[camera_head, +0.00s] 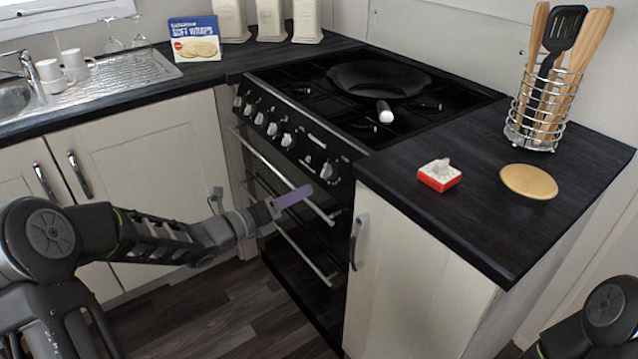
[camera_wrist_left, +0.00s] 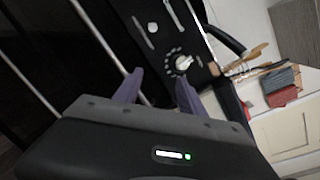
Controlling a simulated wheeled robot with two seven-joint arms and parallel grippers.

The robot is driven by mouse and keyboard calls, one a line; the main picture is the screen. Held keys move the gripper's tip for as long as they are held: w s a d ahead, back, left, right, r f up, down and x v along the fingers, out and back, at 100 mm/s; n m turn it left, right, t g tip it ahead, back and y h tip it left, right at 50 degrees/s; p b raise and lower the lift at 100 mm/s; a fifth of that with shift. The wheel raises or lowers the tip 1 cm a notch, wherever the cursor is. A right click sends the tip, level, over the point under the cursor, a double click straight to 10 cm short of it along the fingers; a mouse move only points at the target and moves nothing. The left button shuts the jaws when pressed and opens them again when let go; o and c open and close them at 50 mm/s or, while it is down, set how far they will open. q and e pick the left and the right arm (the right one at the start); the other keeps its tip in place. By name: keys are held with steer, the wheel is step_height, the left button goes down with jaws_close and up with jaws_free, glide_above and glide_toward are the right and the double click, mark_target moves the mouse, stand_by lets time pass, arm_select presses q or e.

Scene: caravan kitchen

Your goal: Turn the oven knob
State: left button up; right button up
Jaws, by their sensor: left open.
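The black oven (camera_head: 290,215) has a front panel with a row of several silver-white knobs. The rightmost oven knob (camera_head: 329,170) sits apart from the others, near the panel's right end. In the left wrist view, a knob with a ring of markings (camera_wrist_left: 183,63) shows just beyond the fingertips, nearer the right finger. My left gripper (camera_head: 307,191) is in front of the oven, a little below and left of the rightmost knob in the head view. Its purple fingers (camera_wrist_left: 160,76) are open with nothing between them, apart from the knob. My right gripper is out of view.
Oven door handles (camera_head: 290,180) run below the panel, close to my left gripper. A black pan (camera_head: 380,79) is on the hob. The right counter holds a red-and-white box (camera_head: 439,178), a round tan disc (camera_head: 528,181) and a utensil rack (camera_head: 533,125).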

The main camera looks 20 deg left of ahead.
mark_target(325, 167)
arm_select(q)
steer(key=r+m, duration=0.1)
steer(key=m, duration=0.2)
steer(key=s+r+m+h, duration=0.1)
steer(key=r+m, duration=0.1)
steer(key=m, duration=0.2)
steer(key=r+m+h, duration=0.1)
steer(key=r+m, duration=0.1)
steer(key=m, duration=0.1)
steer(key=shift+s+a+r+g, duration=0.1)
steer(key=shift+s+a+g, duration=0.15)
steer(key=shift+g, duration=0.15)
steer(key=shift+w, duration=0.1)
steer(key=shift+x, duration=3.9)
steer(key=shift+r, duration=0.1)
steer(key=shift+c, duration=0.2)
jaws_close()
